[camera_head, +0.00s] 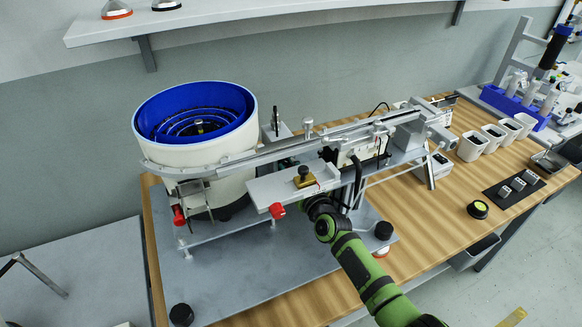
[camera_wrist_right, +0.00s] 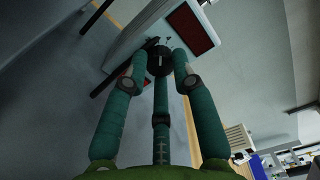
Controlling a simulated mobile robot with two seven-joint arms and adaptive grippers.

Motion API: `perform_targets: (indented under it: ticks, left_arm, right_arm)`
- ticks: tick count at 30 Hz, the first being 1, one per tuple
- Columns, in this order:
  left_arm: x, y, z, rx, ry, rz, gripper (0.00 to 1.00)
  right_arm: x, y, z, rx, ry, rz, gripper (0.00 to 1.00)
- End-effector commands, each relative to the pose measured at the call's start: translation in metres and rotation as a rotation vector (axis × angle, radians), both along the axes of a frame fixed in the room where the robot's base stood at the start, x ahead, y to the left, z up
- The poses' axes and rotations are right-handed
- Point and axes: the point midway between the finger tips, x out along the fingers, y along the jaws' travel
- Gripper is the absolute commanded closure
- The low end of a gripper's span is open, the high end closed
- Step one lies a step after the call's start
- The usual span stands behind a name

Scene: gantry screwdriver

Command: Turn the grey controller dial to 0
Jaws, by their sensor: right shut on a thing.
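In the right wrist view, the round black dial (camera_wrist_right: 160,62) with a short pale mark sits on the light grey controller (camera_wrist_right: 143,33), beside a dark red display (camera_wrist_right: 192,27). My three-fingered right gripper (camera_wrist_right: 160,70) is shut on the dial, with fingertips around its sides. The pale mark runs roughly along the picture's vertical; I cannot read any scale or number. In the head view, my green right gripper (camera_head: 317,207) reaches in from the lower right to below the feeder track; the dial is hidden there. My left gripper is not in view.
A blue and white bowl feeder (camera_head: 196,115) stands on a grey base plate (camera_head: 250,280), with a metal track (camera_head: 300,147) running right above my gripper. White bins (camera_head: 472,146) and a black tray (camera_head: 515,188) stand right. A wall shelf (camera_head: 220,18) is behind.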

Motion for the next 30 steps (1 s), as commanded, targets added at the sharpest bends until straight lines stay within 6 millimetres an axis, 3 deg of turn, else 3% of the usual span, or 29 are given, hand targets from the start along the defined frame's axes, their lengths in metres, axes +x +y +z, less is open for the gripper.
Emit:
perform_targets:
  ticks: [12,13,15,25,30]
  left_arm:
    - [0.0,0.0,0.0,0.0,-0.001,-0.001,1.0]
    - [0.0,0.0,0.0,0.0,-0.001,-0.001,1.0]
    - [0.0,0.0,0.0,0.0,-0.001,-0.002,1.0]
    - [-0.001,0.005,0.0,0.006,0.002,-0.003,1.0]
    - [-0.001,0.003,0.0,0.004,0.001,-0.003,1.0]
  right_arm:
    - [0.0,0.0,0.001,-0.007,-0.005,0.0,1.0]
    - [0.0,0.0,0.001,-0.007,-0.005,0.0,0.69]
    - [0.0,0.0,0.001,-0.007,-0.005,0.0,0.5]
    - [-0.001,0.0,0.0,-0.006,-0.004,0.0,0.5]
    - [-0.011,-0.003,-0.001,-0.003,-0.001,0.002,0.5]
